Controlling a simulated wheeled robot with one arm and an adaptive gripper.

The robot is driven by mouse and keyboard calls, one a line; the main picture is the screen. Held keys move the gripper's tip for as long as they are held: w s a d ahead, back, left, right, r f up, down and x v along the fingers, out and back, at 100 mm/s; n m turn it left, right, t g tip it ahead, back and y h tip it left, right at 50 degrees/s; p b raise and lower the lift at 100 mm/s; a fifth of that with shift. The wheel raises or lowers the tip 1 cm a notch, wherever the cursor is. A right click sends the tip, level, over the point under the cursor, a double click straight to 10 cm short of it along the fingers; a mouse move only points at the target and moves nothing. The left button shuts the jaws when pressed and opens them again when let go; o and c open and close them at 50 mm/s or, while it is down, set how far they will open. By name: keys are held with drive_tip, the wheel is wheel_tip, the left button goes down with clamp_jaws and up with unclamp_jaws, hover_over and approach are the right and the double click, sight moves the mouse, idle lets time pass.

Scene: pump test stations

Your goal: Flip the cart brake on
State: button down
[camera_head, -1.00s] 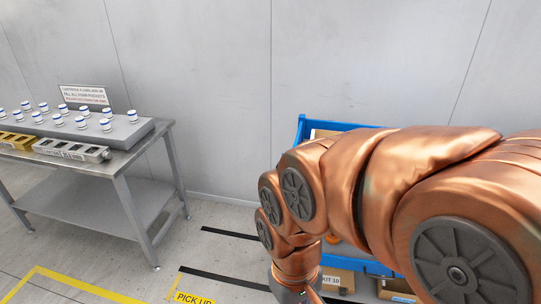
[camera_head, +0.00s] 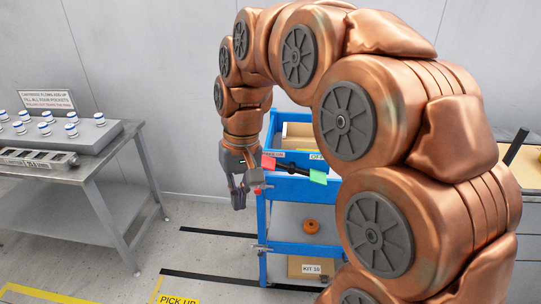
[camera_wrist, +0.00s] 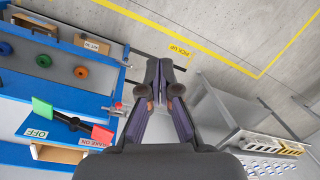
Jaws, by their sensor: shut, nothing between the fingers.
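The blue cart (camera_head: 310,250) stands behind my arm, against the wall. Its brake lever is a black bar (camera_head: 291,165) with a red end (camera_head: 268,162) at left and a green end (camera_head: 318,177) at right, the green end lower. The red end (camera_wrist: 102,134) is by the "BRAKE ON" label (camera_wrist: 90,144) in the wrist view; the green end (camera_wrist: 42,107) is nearer the "OFF" label (camera_wrist: 36,134). My gripper (camera_head: 240,204) is shut and empty at the cart's left corner, just left of and below the red end. In the wrist view its fingertips (camera_wrist: 159,66) are apart from the lever.
A steel table (camera_head: 108,155) with a metal block and several white-blue caps stands at left. The cart shelves hold an orange ring (camera_head: 311,226) and a "KIT 10" box (camera_head: 305,267). Floor between table and cart is clear, with a yellow "PICK UP" marking (camera_head: 178,299).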

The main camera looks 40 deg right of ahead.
drive_tip(key=w+d+r+m+t, duration=0.1)
drive_tip(key=w+d+r+m, duration=0.25)
drive_tip(key=w+d, duration=0.7)
drive_tip(key=r+m+t, duration=0.1)
drive_tip(key=m+t, duration=0.1)
hover_over(268, 163)
drive_tip(key=s+d, duration=0.3)
drive_tip(key=d, duration=0.1)
drive_tip(key=shift+w+a+y+p, duration=0.1)
drive_tip(key=shift+a+y+p, duration=0.15)
drive_tip(key=shift+y+p, duration=0.05)
drive_tip(key=shift+f, duration=0.1)
drive_tip(key=shift+s+p+x, duration=0.2)
drive_tip(key=shift+p+x, duration=2.35)
drive_tip(key=shift+x, duration=4.3)
drive_tip(key=shift+a, duration=0.1)
drive_tip(key=shift+f, duration=0.1)
